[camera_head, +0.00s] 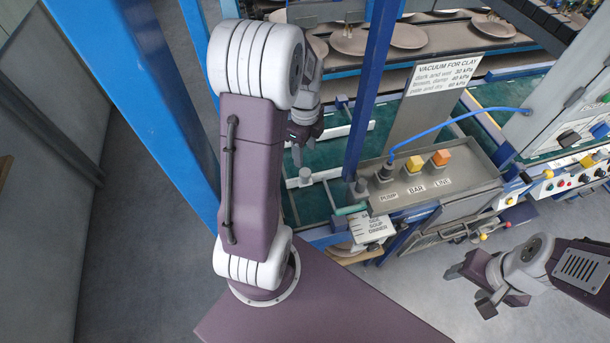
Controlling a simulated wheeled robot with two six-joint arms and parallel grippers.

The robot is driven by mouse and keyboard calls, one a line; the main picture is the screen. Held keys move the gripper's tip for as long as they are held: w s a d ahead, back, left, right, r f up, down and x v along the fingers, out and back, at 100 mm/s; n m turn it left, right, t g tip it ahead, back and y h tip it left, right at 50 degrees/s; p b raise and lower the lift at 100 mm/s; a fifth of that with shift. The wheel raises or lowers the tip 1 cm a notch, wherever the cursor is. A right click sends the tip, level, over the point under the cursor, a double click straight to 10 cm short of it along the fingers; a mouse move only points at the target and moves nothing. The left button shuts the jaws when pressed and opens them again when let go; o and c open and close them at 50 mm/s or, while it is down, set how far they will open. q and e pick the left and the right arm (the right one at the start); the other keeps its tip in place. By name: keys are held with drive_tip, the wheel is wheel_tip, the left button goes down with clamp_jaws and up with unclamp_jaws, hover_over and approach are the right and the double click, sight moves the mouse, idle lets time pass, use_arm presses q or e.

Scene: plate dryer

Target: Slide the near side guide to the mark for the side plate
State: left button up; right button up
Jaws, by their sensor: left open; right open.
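A pale rail with an upright grey knob (305,176) lies across the green belt; it looks like the near side guide. A similar far rail (352,127) lies further back. A white scale card (376,226) reading SIDE, SOUP, DINNER is at the belt's near edge, beside a green rod (350,210). Where the guide stands against its marks cannot be read. My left gripper (298,150) is open, just above and behind the near guide's knob, apparently apart from it; my arm hides part of the belt. My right gripper (484,296) is open and empty over the floor at lower right.
A blue post (370,90) rises beside the guides. Plates (348,42) lie at the back. A switch panel (570,180) is at right.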

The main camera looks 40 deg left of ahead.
sight(305, 172)
use_arm(q)
wheel_tip(305, 172, down, 9)
drive_tip(key=shift+s+d+r, duration=0.1)
drive_tip(key=shift+s, duration=0.05)
clamp_jaws()
idle(0.4)
idle(1.2)
